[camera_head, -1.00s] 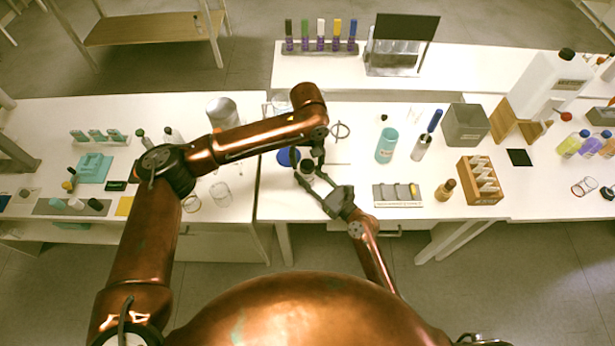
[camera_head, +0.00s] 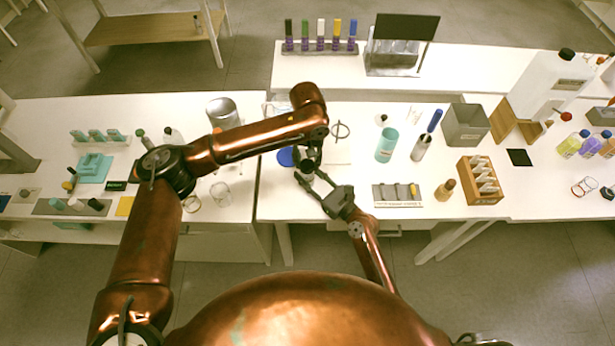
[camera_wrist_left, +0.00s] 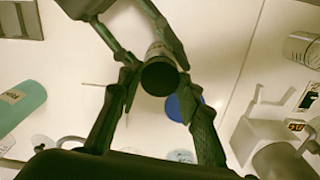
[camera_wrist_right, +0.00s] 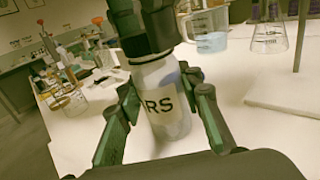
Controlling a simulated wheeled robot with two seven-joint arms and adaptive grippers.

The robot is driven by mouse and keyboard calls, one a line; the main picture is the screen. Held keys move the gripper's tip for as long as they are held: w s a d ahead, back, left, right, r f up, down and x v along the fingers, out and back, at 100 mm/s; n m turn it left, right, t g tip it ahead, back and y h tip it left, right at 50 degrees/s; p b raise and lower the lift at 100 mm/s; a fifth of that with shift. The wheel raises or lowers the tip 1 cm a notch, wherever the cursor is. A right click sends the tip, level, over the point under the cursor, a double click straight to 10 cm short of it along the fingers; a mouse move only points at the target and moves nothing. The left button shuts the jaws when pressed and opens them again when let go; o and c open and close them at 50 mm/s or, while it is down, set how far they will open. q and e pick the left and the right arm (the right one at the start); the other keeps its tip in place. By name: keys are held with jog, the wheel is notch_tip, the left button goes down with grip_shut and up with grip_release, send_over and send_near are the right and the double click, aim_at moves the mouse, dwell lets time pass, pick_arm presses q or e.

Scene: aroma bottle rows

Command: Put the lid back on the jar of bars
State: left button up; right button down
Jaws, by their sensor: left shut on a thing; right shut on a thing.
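The jar (camera_wrist_right: 168,100) is a pale bottle with a label ending in "RS", nearly upright in the right wrist view. My right gripper (camera_head: 315,180) is shut on its body, one finger on each side. The dark round lid (camera_wrist_left: 160,78) shows from above in the left wrist view. My left gripper (camera_head: 308,157) is shut on the lid, directly over the jar's top. In the head view the grippers mostly cover the jar.
A wire stand (camera_head: 340,130) and glass beakers (camera_head: 220,190) are near. A grey rack (camera_head: 397,195), a teal bottle (camera_head: 386,146) and a wooden box (camera_head: 480,180) stand to the right.

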pick_arm(q)
jog(key=m, duration=2.3)
jog(key=shift+m, duration=0.3)
jog(key=o, duration=1.3)
jog(key=shift+f, duration=0.1)
jog(key=shift+r, duration=2.3)
